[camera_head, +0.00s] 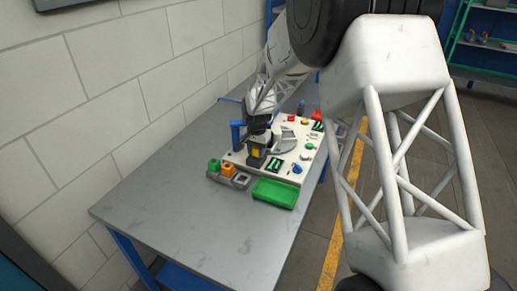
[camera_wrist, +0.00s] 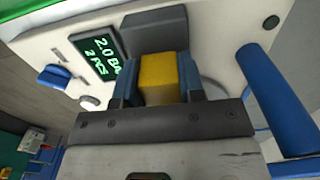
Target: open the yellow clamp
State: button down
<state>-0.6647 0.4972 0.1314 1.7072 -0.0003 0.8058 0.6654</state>
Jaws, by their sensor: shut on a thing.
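The yellow clamp (camera_wrist: 159,82) shows in the wrist view as a yellow block in front of a dark grey block (camera_wrist: 155,30) on the white panel. My gripper (camera_wrist: 160,66) is shut on it, with one finger on each side of the yellow part. In the head view my gripper (camera_head: 258,142) reaches down to the panel, and a small yellow patch of the clamp (camera_head: 256,153) shows below it. The clamp's lower parts are hidden by my fingers and palm.
The near table is clear.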

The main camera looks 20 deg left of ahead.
jog(key=shift+s, duration=0.85)
jog(key=c, duration=0.7)
grip_release()
jog(key=shift+r, duration=3.9)
